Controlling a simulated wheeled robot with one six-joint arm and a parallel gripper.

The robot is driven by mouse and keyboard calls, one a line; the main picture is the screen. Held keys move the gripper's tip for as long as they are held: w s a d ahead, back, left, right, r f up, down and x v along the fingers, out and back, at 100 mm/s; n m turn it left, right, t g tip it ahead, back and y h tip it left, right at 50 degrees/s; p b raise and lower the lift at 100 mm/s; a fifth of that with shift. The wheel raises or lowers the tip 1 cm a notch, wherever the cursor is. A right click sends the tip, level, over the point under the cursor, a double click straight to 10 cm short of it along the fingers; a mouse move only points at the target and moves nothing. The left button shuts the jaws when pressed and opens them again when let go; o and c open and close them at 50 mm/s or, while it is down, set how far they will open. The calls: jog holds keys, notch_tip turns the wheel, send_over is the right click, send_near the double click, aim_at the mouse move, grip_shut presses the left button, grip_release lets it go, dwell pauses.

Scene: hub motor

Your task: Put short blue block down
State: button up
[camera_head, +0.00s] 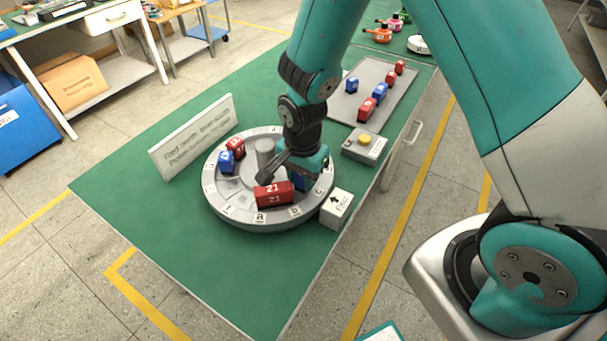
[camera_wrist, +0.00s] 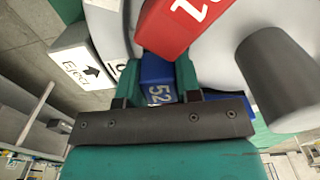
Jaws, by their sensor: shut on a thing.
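My gripper (camera_wrist: 160,88) is shut on a short blue block (camera_wrist: 157,72) marked 52, held between its two fingers. In the head view the blue block (camera_head: 299,181) shows only in part, behind the gripper, over the right side of the round grey turntable (camera_head: 225,212). A red block (camera_head: 274,194) marked 21 sits on the turntable's front side, close beside the held block; it also shows at the top of the wrist view (camera_wrist: 180,25). I cannot tell whether the blue block touches the turntable. Another red block (camera_head: 236,147) and blue block (camera_head: 226,162) sit on its left side.
A grey post (camera_head: 265,152) rises at the turntable's centre. A white Eject box (camera_head: 337,208) stands at its right edge, and a box with a yellow button (camera_head: 364,144) behind that. A grey tray (camera_head: 345,107) holds several red and blue blocks. A sign (camera_head: 193,137) stands at left.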

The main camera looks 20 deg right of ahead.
jog(key=shift+f, duration=0.1)
jog(key=shift+f, duration=0.15)
jog(key=o, duration=0.9)
jog(key=shift+o, duration=0.4)
notch_tip(320, 180, up, 12)
jog(key=shift+b, duration=0.35)
jog(key=s+a+r+n+y, duration=0.2)
jog(key=s+r+n, duration=0.4)
jog(key=s+n, duration=0.3)
jog(key=s+a+r+n+y, duration=0.2)
jog(key=s+r+n, duration=0.4)
jog(key=s+n, duration=0.3)
jog(key=shift+a+r, duration=0.15)
jog(key=shift+r, duration=0.15)
